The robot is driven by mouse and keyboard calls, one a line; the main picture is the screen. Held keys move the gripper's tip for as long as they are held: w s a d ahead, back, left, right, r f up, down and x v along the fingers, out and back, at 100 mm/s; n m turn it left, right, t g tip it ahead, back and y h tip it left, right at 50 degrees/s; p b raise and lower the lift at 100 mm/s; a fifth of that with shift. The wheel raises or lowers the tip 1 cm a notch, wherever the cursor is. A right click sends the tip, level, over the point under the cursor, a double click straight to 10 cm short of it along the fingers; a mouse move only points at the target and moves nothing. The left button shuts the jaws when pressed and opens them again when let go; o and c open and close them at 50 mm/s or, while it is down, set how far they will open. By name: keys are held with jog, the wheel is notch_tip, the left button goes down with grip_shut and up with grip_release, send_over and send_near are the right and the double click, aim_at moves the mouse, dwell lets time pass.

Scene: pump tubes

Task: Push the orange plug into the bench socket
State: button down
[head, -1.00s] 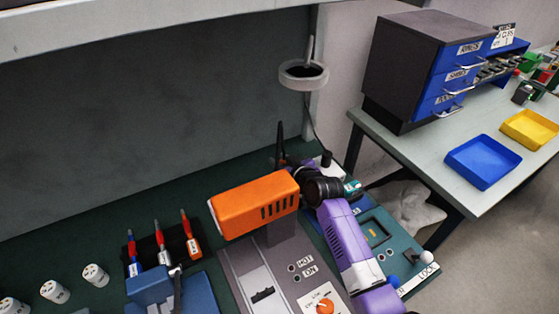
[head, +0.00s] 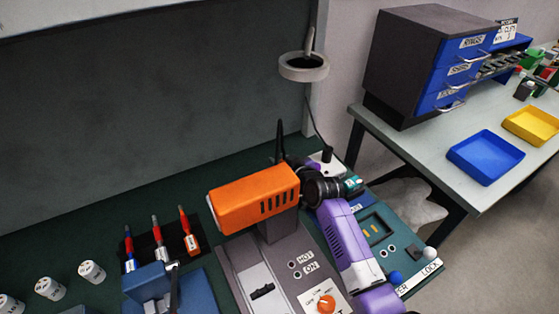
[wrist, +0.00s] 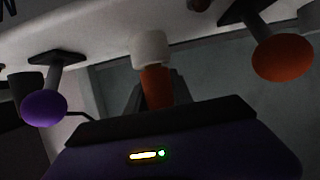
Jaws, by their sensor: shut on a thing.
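The orange plug (wrist: 157,87) stands upright between the dark fingers of my gripper (wrist: 155,96) in the wrist view. My gripper is shut on it. A white cylindrical piece (wrist: 150,48) sits at the plug's far end, close to a pale panel. I cannot tell whether it belongs to the plug or to a socket, or how deep any contact is. In the head view my purple arm reaches behind the orange machine head, which partly hides my gripper. The plug and the bench socket cannot be made out there.
The orange machine head (head: 255,198) stands close left of my wrist. A ring lamp (head: 303,67) hangs behind. In the wrist view a purple knob (wrist: 44,108) and an orange knob (wrist: 282,60) flank the plug. A teal panel (head: 405,250) lies right of my arm.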

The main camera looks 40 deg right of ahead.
jog(key=shift+f, duration=0.4)
jog(key=c, duration=1)
grip_release()
jog(key=shift+c, duration=0.2)
jog(key=shift+s+r, duration=0.1)
jog(key=shift+b+v, duration=0.55)
jog(key=shift+v, duration=3.3)
